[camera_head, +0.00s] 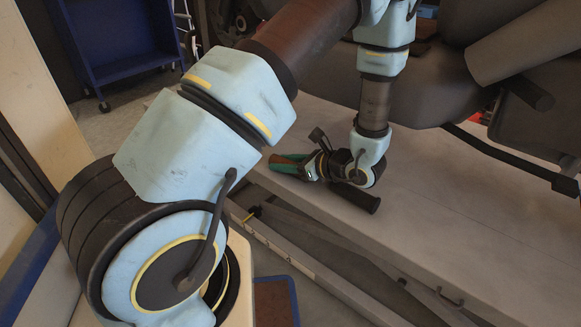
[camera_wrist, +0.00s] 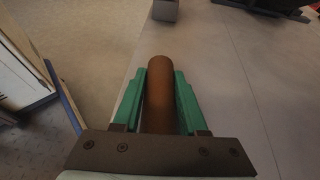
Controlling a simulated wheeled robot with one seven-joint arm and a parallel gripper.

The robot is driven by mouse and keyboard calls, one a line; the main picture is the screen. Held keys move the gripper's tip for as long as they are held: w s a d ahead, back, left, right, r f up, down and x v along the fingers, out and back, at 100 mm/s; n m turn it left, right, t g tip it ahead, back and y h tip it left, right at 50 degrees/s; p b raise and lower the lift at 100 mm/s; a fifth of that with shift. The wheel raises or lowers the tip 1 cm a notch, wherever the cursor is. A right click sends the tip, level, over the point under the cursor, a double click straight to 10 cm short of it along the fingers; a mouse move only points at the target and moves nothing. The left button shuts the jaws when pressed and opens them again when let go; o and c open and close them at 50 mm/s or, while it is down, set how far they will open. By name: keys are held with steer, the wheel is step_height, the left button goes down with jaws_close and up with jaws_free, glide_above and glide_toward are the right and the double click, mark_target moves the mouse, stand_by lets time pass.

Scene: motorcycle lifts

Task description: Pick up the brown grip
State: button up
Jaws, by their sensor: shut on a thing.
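The brown grip (camera_wrist: 160,90) is a plain brown cylinder. In the wrist view it lies lengthwise between the two green fingers of my gripper (camera_wrist: 166,76), which are shut on it from both sides. Its far end extends past the fingertips, and its near end is hidden behind the dark gripper mount. In the head view my gripper (camera_head: 284,168) is low over the edge of the pale lift platform (camera_head: 455,190), and a little brown shows at the green fingers. I cannot tell whether the grip touches the platform.
A dark cylinder (camera_head: 355,197) shows just below my wrist in the head view. The grey motorcycle body (camera_head: 430,90) stands behind on the platform. A blue cart (camera_head: 120,40) is at the back left. A grey block (camera_wrist: 165,10) shows ahead in the wrist view.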

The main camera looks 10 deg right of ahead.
jaws_close()
steer(key=shift+r, duration=0.1)
